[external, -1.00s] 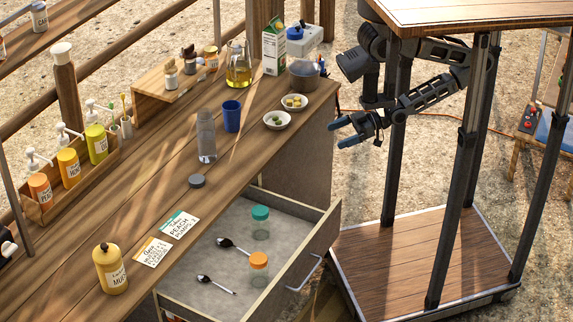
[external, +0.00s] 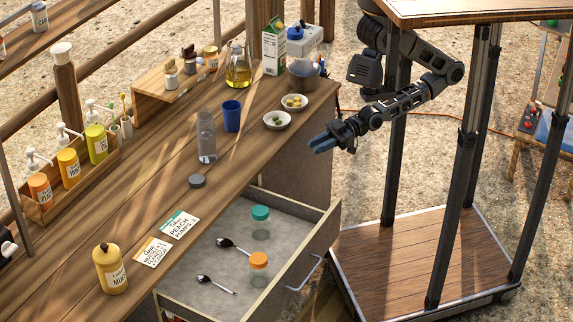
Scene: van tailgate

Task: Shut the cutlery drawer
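The cutlery drawer (external: 322,237) is pulled well out from under the wooden counter. Its handle (external: 305,273) is on the outer face of the front panel. Inside lie two dark spoons (external: 233,245) and two clear jars, one with a teal lid (external: 260,214) and one with an orange lid (external: 259,261). My gripper (external: 322,144) is in the air above and beyond the drawer's far end, to the right of the counter edge, touching nothing. Its blue fingers point left; whether they are parted is too small to tell.
The counter (external: 150,190) holds a clear bottle (external: 206,137), a blue cup (external: 231,116), two small bowls (external: 278,120), two cards (external: 179,224) and a mustard-coloured bottle (external: 110,270). My wheeled base stands right of the drawer. Open ground lies between the counter and my base.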

